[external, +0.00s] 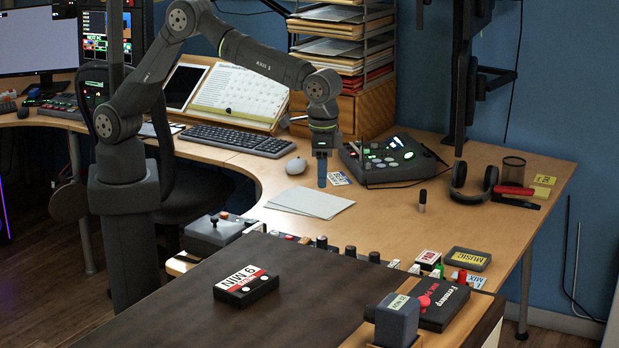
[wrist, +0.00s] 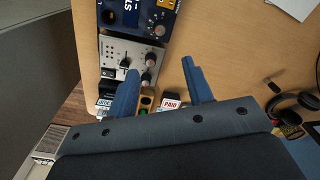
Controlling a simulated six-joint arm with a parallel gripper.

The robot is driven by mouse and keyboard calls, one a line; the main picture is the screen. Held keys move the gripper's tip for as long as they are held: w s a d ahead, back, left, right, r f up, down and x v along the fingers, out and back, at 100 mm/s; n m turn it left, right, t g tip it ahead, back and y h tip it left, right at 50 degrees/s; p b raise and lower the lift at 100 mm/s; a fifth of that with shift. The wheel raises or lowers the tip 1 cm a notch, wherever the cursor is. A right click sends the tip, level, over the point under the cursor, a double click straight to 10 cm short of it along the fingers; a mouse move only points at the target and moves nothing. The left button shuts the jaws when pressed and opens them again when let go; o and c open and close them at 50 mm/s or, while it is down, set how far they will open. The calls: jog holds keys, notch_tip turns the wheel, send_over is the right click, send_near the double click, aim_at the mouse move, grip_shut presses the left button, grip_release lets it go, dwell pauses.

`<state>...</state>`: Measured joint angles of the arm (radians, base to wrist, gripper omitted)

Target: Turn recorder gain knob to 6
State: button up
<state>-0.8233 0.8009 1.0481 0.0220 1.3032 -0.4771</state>
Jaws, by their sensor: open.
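My gripper (external: 322,180) points down over the wooden desk, above and behind a sheet of paper in the external view. In the wrist view its two blue fingers (wrist: 159,70) are apart with nothing held between them. A silver panel (wrist: 112,50) lies ahead of the left finger in that view. I cannot read which one is the recorder gain, nor any pointer or scale value.
A dark blue unit (wrist: 148,12) adjoins the silver panel. Several knobs line the bench edge. A black labelled box (external: 246,288) sits on the dark top.

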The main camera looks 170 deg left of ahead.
aim_at(322, 238)
jog(key=f, duration=1.7)
jog(key=shift+s+f, duration=0.15)
jog(key=shift+s, duration=0.05)
jog(key=c, duration=1)
